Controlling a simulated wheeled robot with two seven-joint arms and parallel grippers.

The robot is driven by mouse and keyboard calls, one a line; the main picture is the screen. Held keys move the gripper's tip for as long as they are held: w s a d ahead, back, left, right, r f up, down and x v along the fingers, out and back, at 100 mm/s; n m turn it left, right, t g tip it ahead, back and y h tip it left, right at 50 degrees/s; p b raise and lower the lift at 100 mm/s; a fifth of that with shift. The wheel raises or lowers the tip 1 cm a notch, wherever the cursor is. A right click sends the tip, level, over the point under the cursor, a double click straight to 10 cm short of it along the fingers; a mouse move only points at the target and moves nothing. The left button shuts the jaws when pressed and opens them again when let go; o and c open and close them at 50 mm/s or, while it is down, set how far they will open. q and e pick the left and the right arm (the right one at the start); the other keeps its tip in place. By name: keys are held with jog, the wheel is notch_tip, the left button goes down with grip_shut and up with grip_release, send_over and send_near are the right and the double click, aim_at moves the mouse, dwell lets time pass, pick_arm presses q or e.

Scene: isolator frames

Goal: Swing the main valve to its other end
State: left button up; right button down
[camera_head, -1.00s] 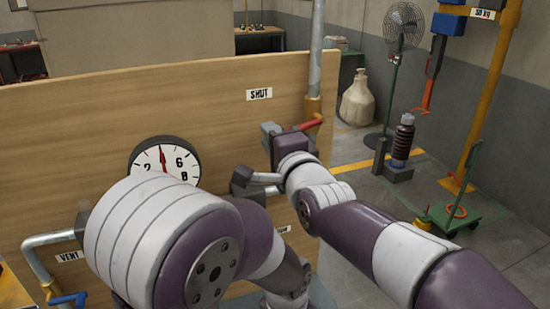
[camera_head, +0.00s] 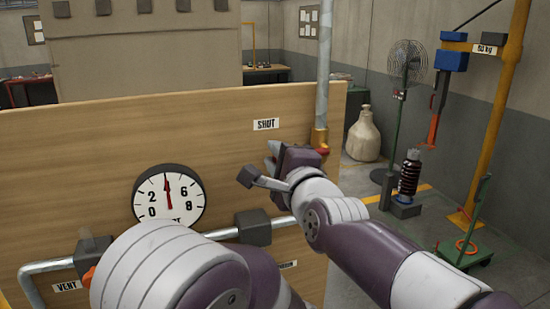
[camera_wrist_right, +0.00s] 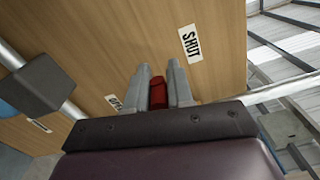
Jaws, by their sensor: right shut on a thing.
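The main valve has a brass body (camera_head: 319,138) on the upright pipe at the board's right edge. Its red lever (camera_head: 323,151) shows only as a short piece beside the brass in the head view. My right gripper (camera_head: 275,152) hides the rest, just below the SHUT label (camera_head: 266,124). In the right wrist view, the right gripper (camera_wrist_right: 158,86) is shut on the red lever (camera_wrist_right: 158,95), which lies between its two grey fingers. An OPEN label (camera_wrist_right: 114,102) is partly hidden by a finger there. My left gripper is not in view.
A round gauge (camera_head: 168,196) on the wooden board (camera_head: 100,140) has its red needle pointing straight up. A pipe with grey blocks (camera_head: 252,224) runs below it, near the VENT label (camera_head: 67,286). My arm links cover the lower middle. A fan (camera_head: 405,70) and hoist stand behind, right.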

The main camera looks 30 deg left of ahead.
jog(key=c, duration=1.2)
grip_release()
jog(key=shift+f, duration=0.15)
jog(key=shift+o, duration=0.7)
jog(key=shift+w+d, duration=0.1)
jog(key=shift+d, duration=0.05)
jog(key=shift+w+d, duration=0.1)
jog(key=shift+s+d+b, duration=0.15)
jog(key=shift+s+b, duration=0.15)
jog(key=shift+s, duration=0.05)
jog(key=b+v, duration=0.4)
jog(key=v, duration=0.8)
jog(key=shift+w+d, duration=0.1)
